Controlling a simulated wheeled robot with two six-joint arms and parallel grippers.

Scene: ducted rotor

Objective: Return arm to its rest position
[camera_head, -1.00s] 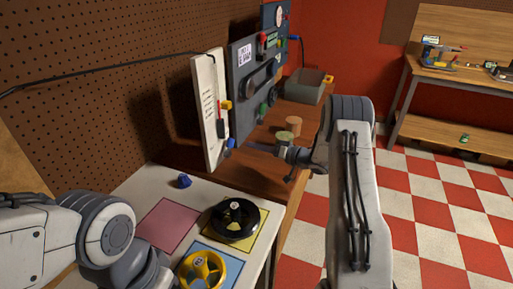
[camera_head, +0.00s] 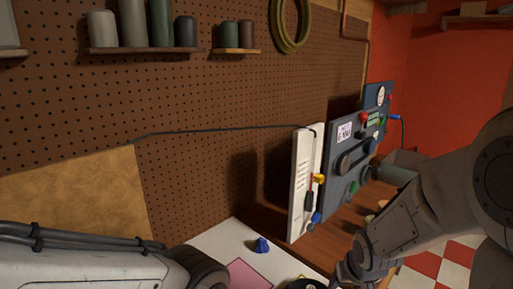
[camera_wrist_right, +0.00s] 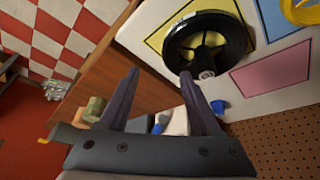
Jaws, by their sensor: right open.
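My right arm (camera_head: 425,210) comes in from the right of the head view and reaches down toward the table's right side. In the right wrist view my right gripper (camera_wrist_right: 158,80) is open, with its two dark fingers apart and nothing between them. A black ducted rotor (camera_wrist_right: 207,45) lies on the yellow square beyond the fingertips; only its top edge shows in the head view (camera_head: 308,285). My left arm (camera_head: 100,265) crosses the lower left of the head view, and its gripper is out of frame.
A small blue part (camera_head: 261,245) sits on the white table near the pink square (camera_head: 247,275). A white panel (camera_head: 304,190) and grey panels (camera_head: 350,160) stand behind. A yellow ring (camera_wrist_right: 302,10) shows at the wrist view's corner. A pegboard (camera_head: 230,100) fills the back.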

